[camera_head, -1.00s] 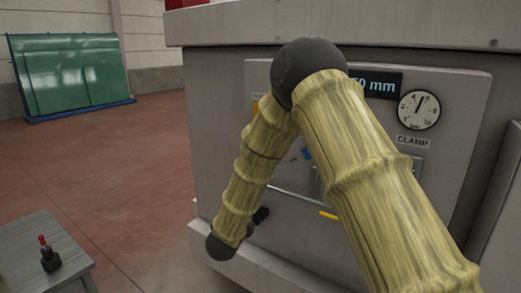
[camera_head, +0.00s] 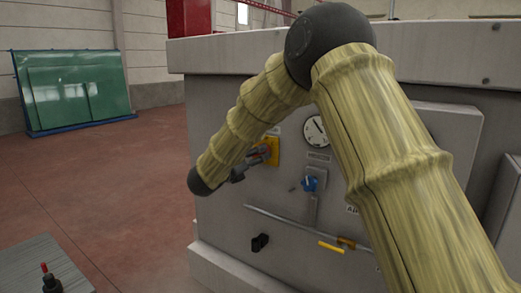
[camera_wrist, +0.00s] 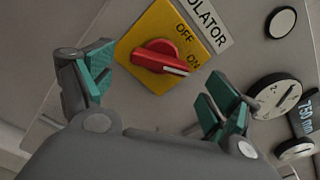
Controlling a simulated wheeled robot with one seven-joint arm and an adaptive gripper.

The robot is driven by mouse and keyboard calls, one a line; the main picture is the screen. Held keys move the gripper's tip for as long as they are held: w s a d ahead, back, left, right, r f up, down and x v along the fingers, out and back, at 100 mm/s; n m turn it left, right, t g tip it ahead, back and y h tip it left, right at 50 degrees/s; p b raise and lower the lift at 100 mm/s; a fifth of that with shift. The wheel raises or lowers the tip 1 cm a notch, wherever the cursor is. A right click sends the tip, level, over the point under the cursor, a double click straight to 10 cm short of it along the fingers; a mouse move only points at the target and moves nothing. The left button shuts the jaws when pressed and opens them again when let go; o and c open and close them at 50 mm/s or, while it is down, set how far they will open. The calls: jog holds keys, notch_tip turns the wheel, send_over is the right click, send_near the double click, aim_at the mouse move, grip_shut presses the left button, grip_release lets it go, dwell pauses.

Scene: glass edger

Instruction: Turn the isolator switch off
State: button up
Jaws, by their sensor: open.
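The isolator switch is a red rotary knob (camera_wrist: 154,55) on a yellow plate (camera_wrist: 163,20) marked OFF and ON. In the wrist view its white pointer mark faces toward the ON label. My gripper (camera_wrist: 160,74) is open, with one green-padded finger on each side of the knob in the picture. I see no clear contact with it. In the head view my gripper (camera_head: 254,160) is in front of the yellow plate (camera_head: 273,151) and partly hides the knob.
A gauge (camera_head: 315,131) and a blue valve (camera_head: 311,183) are on the grey panel right of the switch. A rail, a black knob (camera_head: 260,242) and a yellow handle (camera_head: 331,247) are lower.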

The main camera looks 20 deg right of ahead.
aim_at(259, 154)
jog(key=shift+p+x, duration=0.8)
jog(key=shift+x, duration=1.55)
jog(key=shift+c, duration=0.3)
jog(key=c, duration=1)
